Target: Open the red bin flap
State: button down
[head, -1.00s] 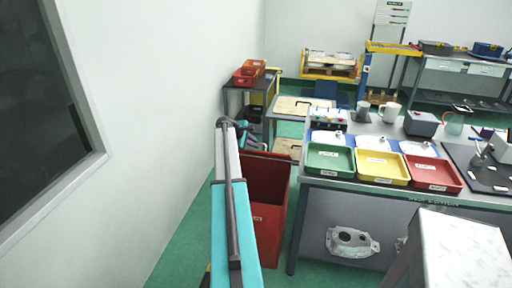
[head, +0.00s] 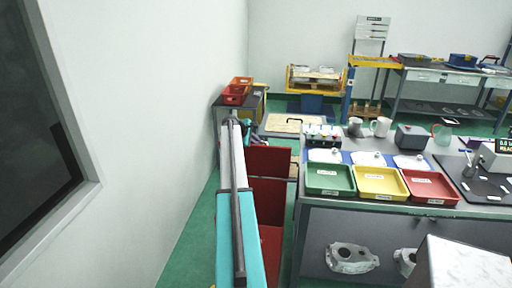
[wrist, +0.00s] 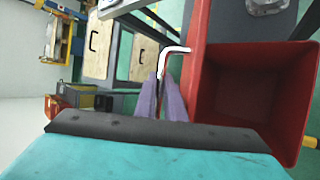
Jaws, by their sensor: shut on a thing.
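The red bin (head: 270,245) stands on the floor left of the workbench in the head view, partly behind my arm. Its red flap (head: 271,161) stands up at the bin's far side, and the dark red inside shows below it. In the wrist view the bin (wrist: 262,85) is at the right with its hollow inside in plain sight. The flap (wrist: 198,62) shows there as a narrow red strip along the bin's left side. My gripper (wrist: 163,82), with purple fingers, is shut on the flap's pale bent handle (wrist: 176,50). The fingertips are hidden in the head view.
The workbench (head: 400,208) stands close to the bin's right, with green (head: 330,192), yellow and red trays along its front. A white wall (head: 150,130) is at the left. A small table with orange-red bins (head: 236,92) stands behind.

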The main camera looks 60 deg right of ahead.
jog(key=shift+d, duration=0.15)
jog(key=c, duration=2.1)
grip_release()
jog(key=shift+w+r, duration=0.1)
jog(key=b+v, duration=0.3)
jog(key=v, duration=1)
jog(key=shift+a+r, duration=0.25)
